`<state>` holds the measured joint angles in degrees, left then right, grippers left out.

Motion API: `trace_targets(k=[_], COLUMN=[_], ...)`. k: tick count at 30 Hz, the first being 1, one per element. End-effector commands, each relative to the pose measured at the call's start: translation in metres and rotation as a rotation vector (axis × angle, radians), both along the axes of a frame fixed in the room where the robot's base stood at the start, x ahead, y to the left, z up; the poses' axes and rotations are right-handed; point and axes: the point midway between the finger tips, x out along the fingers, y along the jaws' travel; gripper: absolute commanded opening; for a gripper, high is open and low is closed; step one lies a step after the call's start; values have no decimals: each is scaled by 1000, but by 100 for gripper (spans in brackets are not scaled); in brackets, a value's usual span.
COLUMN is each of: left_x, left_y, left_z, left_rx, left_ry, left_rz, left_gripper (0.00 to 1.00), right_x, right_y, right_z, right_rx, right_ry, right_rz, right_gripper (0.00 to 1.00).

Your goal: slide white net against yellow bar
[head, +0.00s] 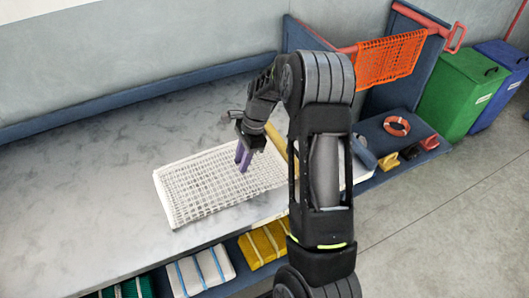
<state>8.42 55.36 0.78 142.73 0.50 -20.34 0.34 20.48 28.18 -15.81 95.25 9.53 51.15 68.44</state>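The white net (205,188) lies flat as a rectangular mesh panel on the grey tabletop. The yellow bar (275,136) lies on the table beside the net's far right side; my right arm hides part of it. I cannot tell whether net and bar touch. My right gripper (243,163) points down over the right part of the net, its purple fingers close together with nothing seen between them. Whether the fingertips touch the mesh is unclear. My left gripper is out of view.
An orange net (391,60) hangs on a red rail at the back right. Green (458,92) and blue (500,85) bins stand beyond. A life ring (397,126) lies on the blue shelf. Folded nets (200,271) sit below the table's front edge. The table's left is clear.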

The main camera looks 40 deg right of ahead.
Motion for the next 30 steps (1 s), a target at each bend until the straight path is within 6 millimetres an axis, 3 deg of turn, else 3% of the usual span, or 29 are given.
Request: trace_targets(k=[7,19,30], left_x=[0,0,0], left_y=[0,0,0], left_z=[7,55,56], left_rx=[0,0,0], left_ry=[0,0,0], left_rz=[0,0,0], left_gripper=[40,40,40], right_x=[-1,-1,-1], right_y=[-3,-3,-3], right_z=[8,67,70], right_rx=[-1,0,0], right_ry=[0,1,0], right_rz=[1,1,1], right_gripper=[25,25,25])
